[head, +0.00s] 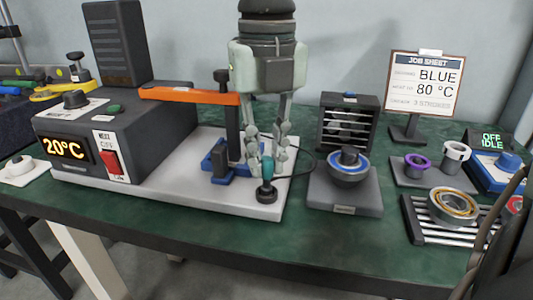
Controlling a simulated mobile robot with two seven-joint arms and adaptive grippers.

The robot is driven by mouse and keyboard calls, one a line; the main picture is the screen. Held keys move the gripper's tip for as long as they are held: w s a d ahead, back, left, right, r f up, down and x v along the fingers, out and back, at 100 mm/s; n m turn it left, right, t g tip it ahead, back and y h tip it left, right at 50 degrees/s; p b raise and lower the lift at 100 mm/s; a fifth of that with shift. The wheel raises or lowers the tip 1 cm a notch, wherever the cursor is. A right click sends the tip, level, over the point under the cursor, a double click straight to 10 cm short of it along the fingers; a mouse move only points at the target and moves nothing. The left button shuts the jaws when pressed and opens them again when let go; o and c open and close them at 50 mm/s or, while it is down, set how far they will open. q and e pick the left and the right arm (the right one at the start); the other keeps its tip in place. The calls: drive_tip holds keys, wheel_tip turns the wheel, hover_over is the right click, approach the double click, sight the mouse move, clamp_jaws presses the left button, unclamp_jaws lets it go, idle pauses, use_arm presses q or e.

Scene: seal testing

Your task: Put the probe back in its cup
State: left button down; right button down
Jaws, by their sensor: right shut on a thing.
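My right gripper (264,160) reaches down from the top and is shut on the probe (267,168), which has a teal body. The probe is upright, with its upper part between the fingers. A small dark round cup (266,195) sits at the front right of the white base plate, directly below the probe. The probe's lower end meets the cup in the picture; I cannot tell how deep it is in it. A dark cable (309,160) loops off to the right. My left gripper is not in view.
Left is a heater box (66,150) reading 20°C, with an orange arm (190,95) and a blue clamp (218,163) near the gripper. Right are a dark stand with a blue-ringed part (348,170), a rack (430,225), rings and a job sheet (425,85). The green front edge is clear.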

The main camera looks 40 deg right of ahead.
drive_tip(key=shift+f+b, duration=0.4)
drive_tip(key=shift+b, duration=0.05)
idle(0.3)
drive_tip(key=c, duration=1.4)
unclamp_jaws()
drive_tip(key=shift+o, duration=0.2)
drive_tip(key=shift+r+p, duration=2.45)
drive_tip(key=shift+r, duration=1.55)
